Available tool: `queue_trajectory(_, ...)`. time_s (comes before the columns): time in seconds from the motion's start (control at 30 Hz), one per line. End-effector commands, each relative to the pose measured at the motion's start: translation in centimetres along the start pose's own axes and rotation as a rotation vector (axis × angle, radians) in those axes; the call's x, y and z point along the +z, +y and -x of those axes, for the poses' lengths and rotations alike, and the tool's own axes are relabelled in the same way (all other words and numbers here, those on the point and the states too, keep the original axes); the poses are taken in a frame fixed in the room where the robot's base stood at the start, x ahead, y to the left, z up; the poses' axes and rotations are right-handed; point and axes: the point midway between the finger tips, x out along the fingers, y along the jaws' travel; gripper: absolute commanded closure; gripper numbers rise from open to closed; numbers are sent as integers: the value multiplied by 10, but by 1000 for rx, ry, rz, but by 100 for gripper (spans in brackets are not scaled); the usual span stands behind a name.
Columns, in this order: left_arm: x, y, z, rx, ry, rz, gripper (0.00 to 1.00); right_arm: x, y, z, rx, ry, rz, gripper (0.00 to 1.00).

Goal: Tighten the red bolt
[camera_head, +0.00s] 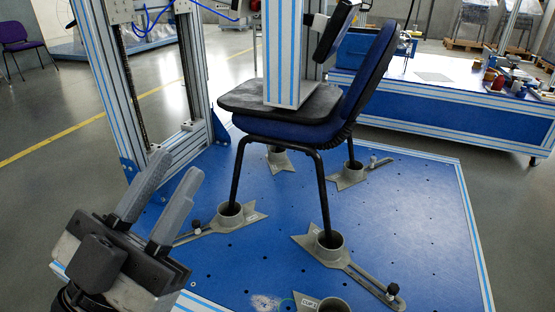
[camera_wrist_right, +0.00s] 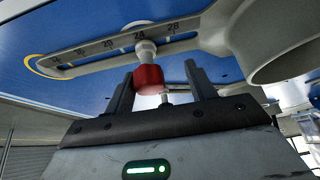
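The red bolt (camera_wrist_right: 149,79) shows in the right wrist view, fixed below a numbered slotted arm (camera_wrist_right: 110,47) near the 24 mark. My right gripper (camera_wrist_right: 160,85) is open, its two dark fingers on either side of the red knob. A gap shows on the right; on the left, finger and knob overlap in view, and I cannot tell if they touch. The red bolt and right gripper are not visible in the head view. My left gripper (camera_head: 175,165) is open and empty, at the lower left of the head view, in front of the blue platform.
A blue chair (camera_head: 340,100) stands with its legs in grey cups (camera_head: 320,245) on the blue platform (camera_head: 410,215). A press column (camera_head: 284,60) bears on its seat. Frame posts (camera_head: 105,85) rise at the left. A blue workbench (camera_head: 440,105) stands behind.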

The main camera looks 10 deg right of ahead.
Motion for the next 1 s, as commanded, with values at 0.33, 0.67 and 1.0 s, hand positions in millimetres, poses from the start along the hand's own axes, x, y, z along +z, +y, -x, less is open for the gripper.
queue_trajectory(0.33, -2, -1, -2, 0, 0, 0, 75, -8, -4, 2, -23, 12, 27, 47)
queue_trajectory(0.67, -6, -2, -5, 0, 0, 0, 75, -5, -1, 2, -115, 10, 207, 47)
queue_trajectory(1.0, 1, 0, 1, 0, 0, 0, 75, -2, -1, 3, -177, 2, 317, 47)
